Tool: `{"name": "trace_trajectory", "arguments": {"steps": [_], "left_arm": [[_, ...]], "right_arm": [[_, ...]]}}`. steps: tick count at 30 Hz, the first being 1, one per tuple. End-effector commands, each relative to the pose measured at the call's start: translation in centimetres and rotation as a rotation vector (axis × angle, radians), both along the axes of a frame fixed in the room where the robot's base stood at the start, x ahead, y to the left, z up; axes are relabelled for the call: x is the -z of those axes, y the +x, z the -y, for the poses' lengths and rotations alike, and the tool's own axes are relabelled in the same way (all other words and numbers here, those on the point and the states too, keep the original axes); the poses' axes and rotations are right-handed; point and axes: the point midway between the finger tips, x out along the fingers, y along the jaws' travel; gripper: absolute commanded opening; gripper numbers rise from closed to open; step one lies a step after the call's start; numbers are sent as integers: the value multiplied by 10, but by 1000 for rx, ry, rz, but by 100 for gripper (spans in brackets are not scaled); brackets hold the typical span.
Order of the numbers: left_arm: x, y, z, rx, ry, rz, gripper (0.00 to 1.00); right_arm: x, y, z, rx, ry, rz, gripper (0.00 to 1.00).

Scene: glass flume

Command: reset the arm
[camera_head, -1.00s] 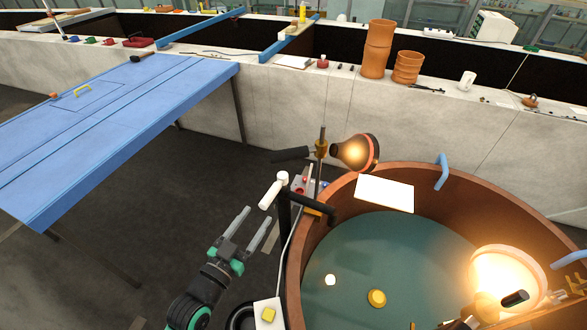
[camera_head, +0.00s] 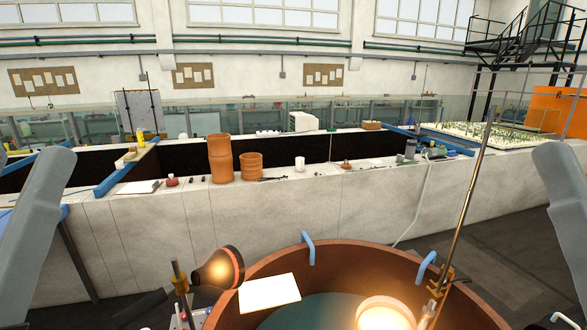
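A grey link of my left arm (camera_head: 32,235) rises along the left edge of the head view. A matching grey link of my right arm (camera_head: 565,205) stands along the right edge. Both are cut off by the picture's edges.
A round brown tub (camera_head: 365,262) stands at the bottom, with a glowing lamp (camera_head: 220,268), a white card (camera_head: 269,293) and blue hooks on its rim. A concrete flume wall (camera_head: 160,225) crosses behind it, carrying terracotta pots (camera_head: 220,160). A thin metal rod (camera_head: 468,190) rises at right.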

Motion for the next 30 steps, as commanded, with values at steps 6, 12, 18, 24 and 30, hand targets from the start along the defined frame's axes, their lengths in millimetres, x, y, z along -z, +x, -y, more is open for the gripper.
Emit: {"name": "trace_trajectory", "arguments": {"steps": [6, 12, 18, 24, 30], "left_arm": [[-94, -4, 1, 5, -4, 12, 61], [-145, -4, 1, 4, -3, 10, 61], [-148, -3, 1, 4, -3, 10, 61], [-146, -3, 1, 4, -3, 10, 61], [-147, -3, 1, 4, -3, 10, 61]], "right_arm": [[-89, 0, 0, 0, 0, 2, 50], [-140, 0, 0, 0, 0, 1, 50], [-144, 0, 0, 0, 0, 0, 50], [-142, 0, 0, 0, 0, -1, 50], [-142, 0, 0, 0, 0, 0, 50]]}}
